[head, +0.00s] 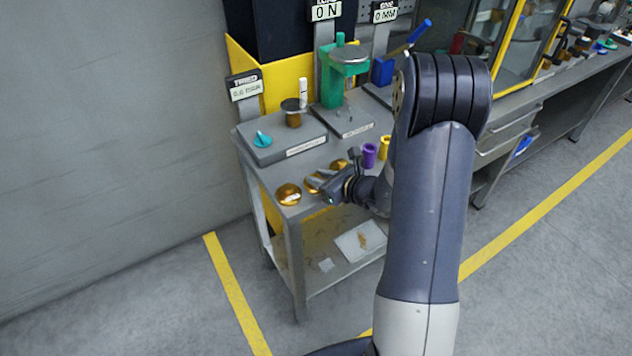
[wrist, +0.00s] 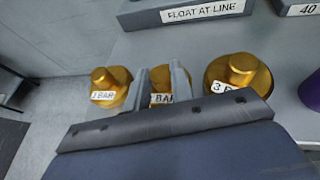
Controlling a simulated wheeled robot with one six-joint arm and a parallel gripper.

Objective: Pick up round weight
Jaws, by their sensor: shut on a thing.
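Three round gold weights with top knobs and white labels stand in a row on the grey bench. In the wrist view the left one (wrist: 110,86) reads 1 BAR, the middle one (wrist: 161,78) has a partly hidden BAR label, and the right one (wrist: 237,72) reads 3, the rest covered. My gripper (wrist: 160,86) is shut on the middle weight, one finger on each side. In the head view my gripper (head: 318,184) is at the middle weight, between the near-left weight (head: 288,194) and the far one (head: 338,164). Whether the middle weight touches the bench is unclear.
Behind the weights are a grey block with a teal knob (head: 263,139) and a green stand (head: 331,85). The bench's front-left edge is close to the near-left weight.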

